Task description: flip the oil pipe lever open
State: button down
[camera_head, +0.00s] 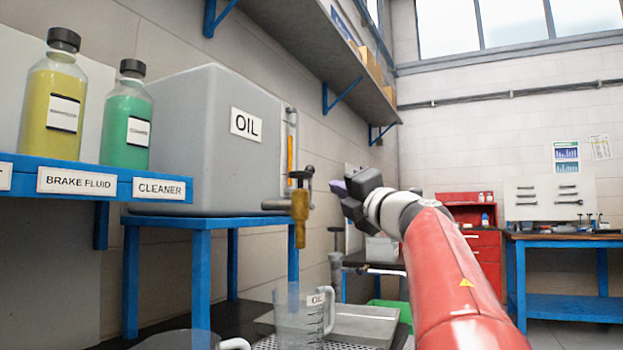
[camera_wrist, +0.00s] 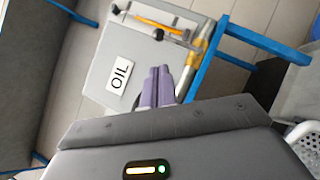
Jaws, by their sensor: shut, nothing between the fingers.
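The grey oil tank (camera_head: 190,130) with an OIL label stands on a blue stand in the head view; it also shows tilted in the wrist view (camera_wrist: 105,80). A pipe leaves its lower right side and ends in a brass spout (camera_head: 300,220) pointing down. The dark lever (camera_head: 301,175) sits on top of the spout. In the wrist view a dark knob (camera_wrist: 158,34), seemingly the lever, lies beyond the fingertips. My gripper (camera_head: 340,187) is shut and empty, right of the lever and apart from it in the picture. Its purple fingers (camera_wrist: 158,72) are together.
A clear jug (camera_head: 298,325) labelled OIL stands below the spout. Brake fluid (camera_head: 52,100) and cleaner (camera_head: 125,118) bottles stand on a blue shelf at left. An orange gauge (camera_head: 290,155) runs up the tank's side. A red cabinet (camera_head: 470,215) and blue workbench (camera_head: 560,240) are behind.

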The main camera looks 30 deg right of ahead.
jog(key=p+x, duration=0.3)
jog(key=x, duration=0.7)
jog(key=shift+p, duration=0.3)
jog(key=shift+s, duration=0.1)
